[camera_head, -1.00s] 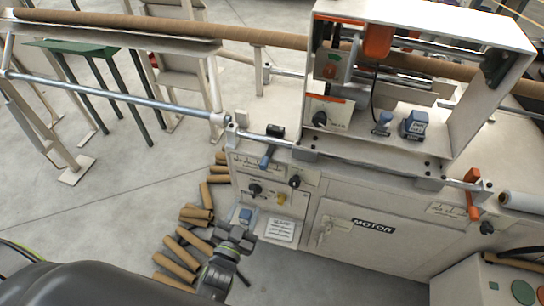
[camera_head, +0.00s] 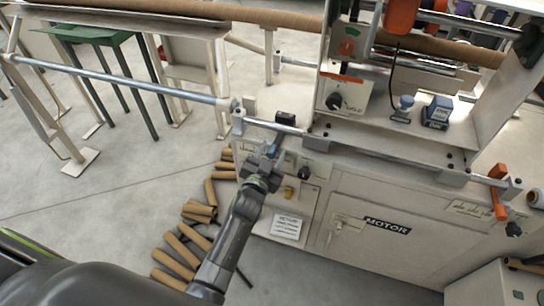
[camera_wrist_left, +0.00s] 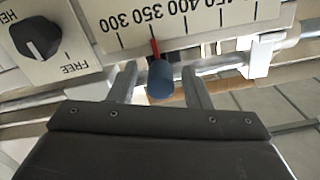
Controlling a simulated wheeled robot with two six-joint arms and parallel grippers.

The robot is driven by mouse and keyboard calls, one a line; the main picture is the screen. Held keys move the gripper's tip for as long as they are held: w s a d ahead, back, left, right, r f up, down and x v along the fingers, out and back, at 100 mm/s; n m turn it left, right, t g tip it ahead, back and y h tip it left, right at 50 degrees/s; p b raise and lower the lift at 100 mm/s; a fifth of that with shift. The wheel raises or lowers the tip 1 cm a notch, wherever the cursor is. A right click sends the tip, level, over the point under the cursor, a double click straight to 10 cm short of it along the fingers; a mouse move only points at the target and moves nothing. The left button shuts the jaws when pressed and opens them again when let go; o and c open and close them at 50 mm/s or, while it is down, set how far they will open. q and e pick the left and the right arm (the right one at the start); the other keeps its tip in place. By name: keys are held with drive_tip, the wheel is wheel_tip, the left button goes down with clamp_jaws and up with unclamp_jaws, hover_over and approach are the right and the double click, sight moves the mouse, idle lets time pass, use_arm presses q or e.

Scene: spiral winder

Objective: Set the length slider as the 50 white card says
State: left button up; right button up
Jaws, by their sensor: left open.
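The length slider shows in the left wrist view as a blue knob (camera_wrist_left: 161,78) with a thin red pointer, beside a white scale (camera_wrist_left: 190,18) whose numbers appear upside down. The pointer stands close to the 350 mark. My left gripper (camera_wrist_left: 157,88) is open, with one finger on each side of the knob and visible gaps. In the head view my left gripper (camera_head: 266,160) is at the machine's front panel, just below the blue handle (camera_head: 274,146), partly covering it. A white card (camera_head: 288,226) is on the cabinet front; its print is too small to read. My right gripper is out of view.
A black FREE knob (camera_wrist_left: 40,38) sits left of the scale in the wrist view. Cardboard tubes (camera_head: 180,250) lie on the floor left of the cabinet. An orange handle (camera_head: 498,190) is at the right.

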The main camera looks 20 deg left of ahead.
use_arm(q)
drive_tip(key=shift+w, duration=0.25)
clamp_jaws()
drive_tip(key=shift+a+p, duration=0.3)
drive_tip(key=shift+a, duration=1.55)
unclamp_jaws()
drive_tip(key=shift+d, duration=0.1)
